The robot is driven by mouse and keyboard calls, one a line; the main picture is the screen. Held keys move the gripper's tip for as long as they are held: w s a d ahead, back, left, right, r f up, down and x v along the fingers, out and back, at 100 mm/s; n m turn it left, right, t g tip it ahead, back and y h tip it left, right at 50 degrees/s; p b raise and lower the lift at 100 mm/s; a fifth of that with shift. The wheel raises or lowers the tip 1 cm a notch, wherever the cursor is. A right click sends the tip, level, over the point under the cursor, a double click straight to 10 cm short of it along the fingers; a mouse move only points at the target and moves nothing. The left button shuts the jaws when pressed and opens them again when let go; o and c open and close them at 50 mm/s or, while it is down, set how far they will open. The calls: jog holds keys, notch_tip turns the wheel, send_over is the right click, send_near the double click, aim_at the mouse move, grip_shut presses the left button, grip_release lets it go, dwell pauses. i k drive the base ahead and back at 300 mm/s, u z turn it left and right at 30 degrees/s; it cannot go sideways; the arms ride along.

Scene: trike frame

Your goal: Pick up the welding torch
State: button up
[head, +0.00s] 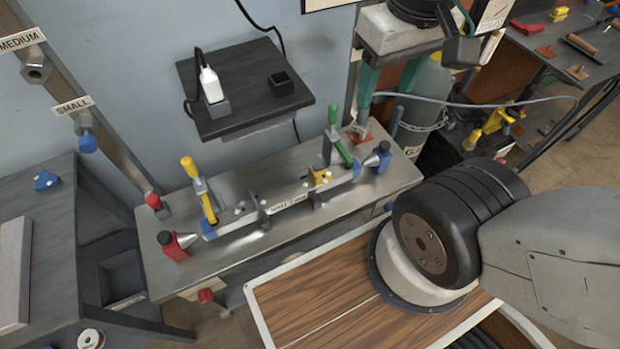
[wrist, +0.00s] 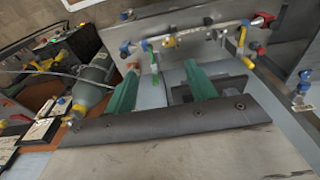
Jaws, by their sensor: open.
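A slim white tool with a dark tip end (head: 210,84), apparently the welding torch, stands upright in a grey holder (head: 217,107) on the dark wall shelf (head: 250,118). A black cable runs beside it. I cannot make it out in the wrist view. My gripper (head: 383,103) hangs in the air to the right of the shelf, near the right end of the metal bench, well apart from the tool. In the wrist view its two green fingers (wrist: 162,66) are spread wide with nothing between them.
A small black box (head: 281,83) shares the shelf. Below, the metal bench (head: 290,160) carries a clamped frame with a yellow-handled clamp (head: 191,168) and a green-handled clamp (head: 333,115). A green gas cylinder (head: 430,90) stands behind my gripper. The air before the shelf looks clear.

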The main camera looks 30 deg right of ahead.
aim_at(513, 111)
jog(key=z, duration=1.95)
jog(key=k, duration=0.5)
jog(key=z, duration=0.45)
jog(key=i, duration=0.95)
jog(key=u, duration=0.55)
